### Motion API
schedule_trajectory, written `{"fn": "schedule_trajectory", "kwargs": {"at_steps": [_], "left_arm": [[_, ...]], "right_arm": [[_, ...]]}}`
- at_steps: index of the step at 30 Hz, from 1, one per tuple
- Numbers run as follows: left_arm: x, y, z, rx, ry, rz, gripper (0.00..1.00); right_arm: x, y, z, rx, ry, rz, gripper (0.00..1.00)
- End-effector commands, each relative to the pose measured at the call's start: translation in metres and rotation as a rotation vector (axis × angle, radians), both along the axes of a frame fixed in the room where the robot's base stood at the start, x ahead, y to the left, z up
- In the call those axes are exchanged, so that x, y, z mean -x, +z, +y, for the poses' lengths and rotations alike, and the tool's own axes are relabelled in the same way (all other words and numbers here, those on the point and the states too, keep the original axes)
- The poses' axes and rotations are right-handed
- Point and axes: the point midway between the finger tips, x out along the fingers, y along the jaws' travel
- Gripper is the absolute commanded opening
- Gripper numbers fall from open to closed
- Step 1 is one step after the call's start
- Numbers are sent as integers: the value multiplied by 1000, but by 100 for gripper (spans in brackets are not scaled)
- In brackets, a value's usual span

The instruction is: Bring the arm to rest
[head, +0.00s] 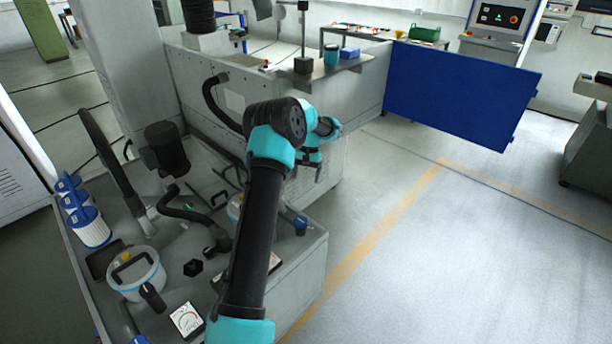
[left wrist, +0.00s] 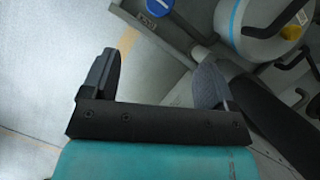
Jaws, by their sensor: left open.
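My left arm, teal and black, rises from the bottom of the head view and reaches over the grey tank bench. Its gripper (head: 318,172) is small and partly hidden by the wrist, at the bench's far right side. In the left wrist view my left gripper (left wrist: 155,78) is open, its two dark fingers wide apart with nothing between them. The grey floor shows behind the left finger. A white canister (left wrist: 262,20) with a black handle lies beyond the right finger, apart from it. My right gripper is not in view.
The bench holds a lidded pot (head: 136,272), a dial gauge (head: 186,320), white-and-blue filters (head: 90,228) and black hoses. A blue cap (head: 300,224) sits near its right edge. A blue door panel (head: 455,92) stands at the back. The floor (head: 450,260) at the right is clear.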

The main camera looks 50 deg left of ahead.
Motion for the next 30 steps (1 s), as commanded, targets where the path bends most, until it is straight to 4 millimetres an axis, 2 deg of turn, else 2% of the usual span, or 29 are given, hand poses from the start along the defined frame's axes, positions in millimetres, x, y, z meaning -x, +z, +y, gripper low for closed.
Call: {"fn": "schedule_trajectory", "kwargs": {"at_steps": [15,19,23,26,30], "left_arm": [[-1,1,0,0,-1,0,80],[-3,-10,-11,9,-16,-13,80],[-6,-38,-42,35,-53,-51,80],[-6,-69,-80,65,-91,-98,80],[2,-112,-140,110,-139,-171,80]], "right_arm": [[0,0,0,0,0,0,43],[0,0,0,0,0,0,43],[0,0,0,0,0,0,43],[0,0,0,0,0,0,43],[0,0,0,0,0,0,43]]}}
